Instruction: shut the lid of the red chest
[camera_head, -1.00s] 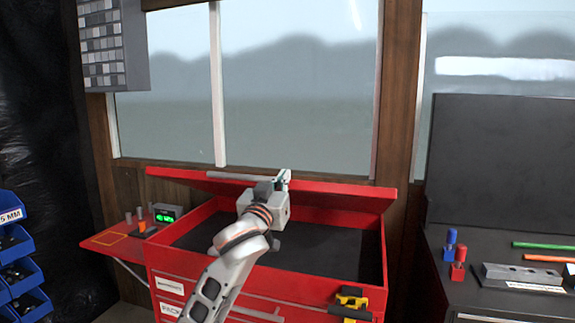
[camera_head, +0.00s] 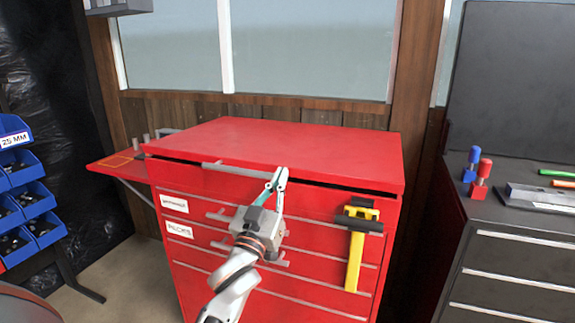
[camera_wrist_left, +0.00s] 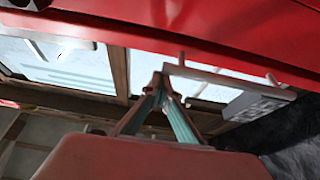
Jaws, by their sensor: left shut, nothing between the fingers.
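The red chest (camera_head: 190,258) stands in the middle of the head view. Its lid (camera_head: 290,149) lies almost flat over the top, with a thin dark gap along the front edge. A grey bar handle (camera_head: 236,171) runs along the lid's front edge. My left gripper (camera_head: 280,172) is shut and empty, with its tips at the right end of this bar; I cannot tell whether they touch it. In the left wrist view the shut fingertips (camera_wrist_left: 160,80) are close to the red edge (camera_wrist_left: 190,35). My right gripper is not in view.
A yellow tool (camera_head: 354,262) hangs on the chest's front. A red side shelf (camera_head: 115,167) juts out at the left. Blue bins (camera_head: 30,203) stand further left. A dark cabinet (camera_head: 515,262) with blue and red pieces on top stands at the right.

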